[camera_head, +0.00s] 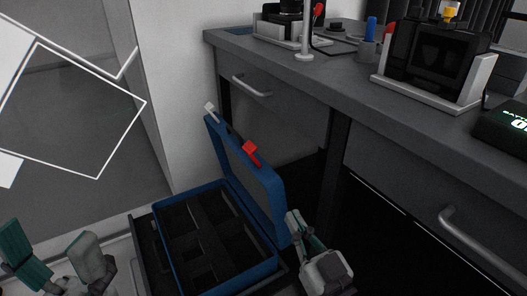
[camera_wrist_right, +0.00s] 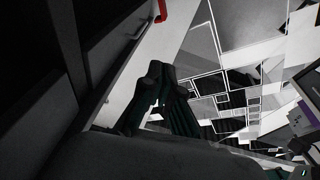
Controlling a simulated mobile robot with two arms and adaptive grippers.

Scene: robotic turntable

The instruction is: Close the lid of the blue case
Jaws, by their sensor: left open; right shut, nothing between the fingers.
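The blue case (camera_head: 172,262) stands open in the head view, with dark foam compartments inside. Its lid (camera_head: 272,190) is raised, leaning back to the right, with a red latch (camera_head: 251,152) and a pale latch (camera_head: 210,112) on its upper edge. My right gripper (camera_head: 293,219) is at the right, outer side of the lid, near its lower right end; I cannot tell whether it touches. Its fingers are together and empty, also in the right wrist view (camera_wrist_right: 162,76). My left gripper (camera_head: 54,243) is open and empty, left of the case.
A grey workbench (camera_head: 345,88) with drawer handles (camera_head: 251,86) stands behind and right of the case. On it are a dark device in a white stand (camera_head: 432,62) and a blue-topped item (camera_head: 370,29). A white wall (camera_head: 180,90) is behind. A red piece (camera_wrist_right: 161,10) shows in the wrist view.

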